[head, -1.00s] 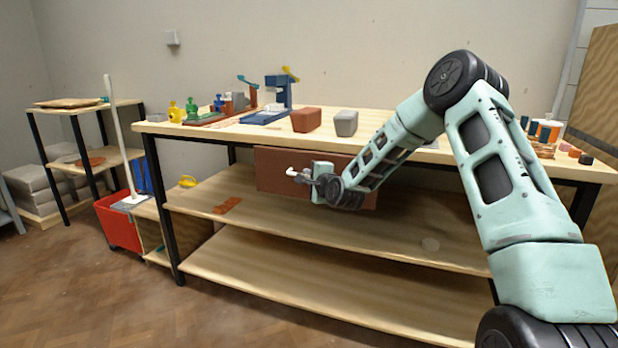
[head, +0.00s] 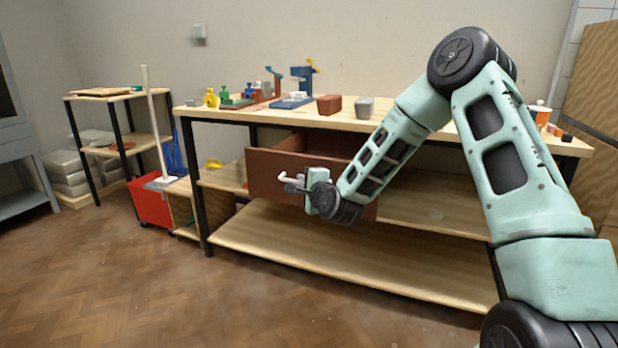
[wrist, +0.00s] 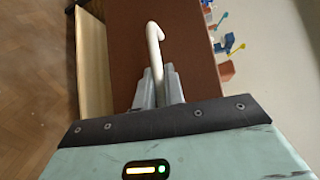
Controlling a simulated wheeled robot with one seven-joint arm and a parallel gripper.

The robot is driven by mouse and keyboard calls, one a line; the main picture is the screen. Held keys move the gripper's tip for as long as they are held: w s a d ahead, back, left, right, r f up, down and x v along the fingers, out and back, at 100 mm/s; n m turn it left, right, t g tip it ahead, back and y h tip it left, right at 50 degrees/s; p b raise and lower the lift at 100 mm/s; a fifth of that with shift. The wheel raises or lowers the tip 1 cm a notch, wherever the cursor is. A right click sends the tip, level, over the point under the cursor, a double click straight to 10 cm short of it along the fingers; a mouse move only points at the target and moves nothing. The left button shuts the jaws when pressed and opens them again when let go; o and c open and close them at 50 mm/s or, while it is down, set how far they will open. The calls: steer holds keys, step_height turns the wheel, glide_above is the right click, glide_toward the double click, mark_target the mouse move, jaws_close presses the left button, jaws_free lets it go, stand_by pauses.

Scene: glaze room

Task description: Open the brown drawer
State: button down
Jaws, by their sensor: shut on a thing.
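The brown drawer (head: 262,172) hangs under the worktop of the wooden bench and stands pulled out, with its open top and part of its inside showing. In the wrist view its brown front (wrist: 121,50) fills the middle. My gripper (head: 294,184) is at the drawer front, shut on the pale handle (head: 285,177). In the wrist view the gripper fingers (wrist: 158,88) close around the handle bar (wrist: 154,38), whose bent end sticks out beyond them. My forearm hides the right part of the drawer front.
The bench top (head: 235,116) carries a brown block (head: 329,104), a grey block (head: 364,107) and a blue press (head: 298,88). The lower shelf (head: 300,245) lies below the drawer. A red bucket (head: 152,206) stands left of the bench. The floor in front is clear.

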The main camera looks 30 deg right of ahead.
steer(key=shift+s+a, duration=0.6)
steer(key=shift+a, duration=0.05)
steer(key=c, duration=1.8)
jaws_free()
steer(key=shift+o, duration=0.2)
